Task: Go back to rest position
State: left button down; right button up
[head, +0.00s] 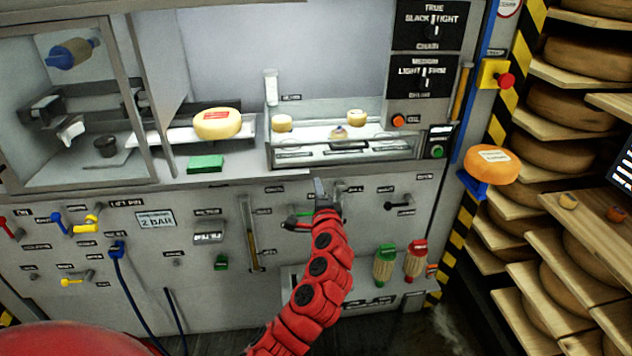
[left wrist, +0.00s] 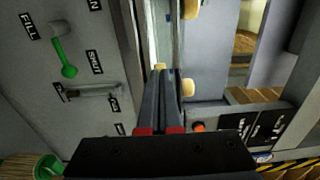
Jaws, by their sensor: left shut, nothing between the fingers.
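My left gripper (head: 319,186) is at the end of the red arm, in front of the grey machine panel, just below the ledge of the lit tray. Its fingers are together and empty; in the left wrist view the closed fingers (left wrist: 162,88) point up the picture. A green lever (left wrist: 68,68) beside a FILL label is left of the fingers in the left wrist view, apart from them. In the head view the green lever (head: 302,214) is partly hidden by my gripper. My right gripper is in neither view.
The panel (head: 330,270) carries several levers and taps. A cheese wheel (head: 217,124) sits on the counter; small cheeses (head: 282,123) are at the lit tray (head: 340,152). An orange cheese (head: 492,164) rests on a blue bracket. Shelves of wheels (head: 560,105) stand at right.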

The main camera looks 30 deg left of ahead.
pick_arm(q)
jog(key=shift+s+d, duration=0.25)
jog(key=shift+s, duration=0.05)
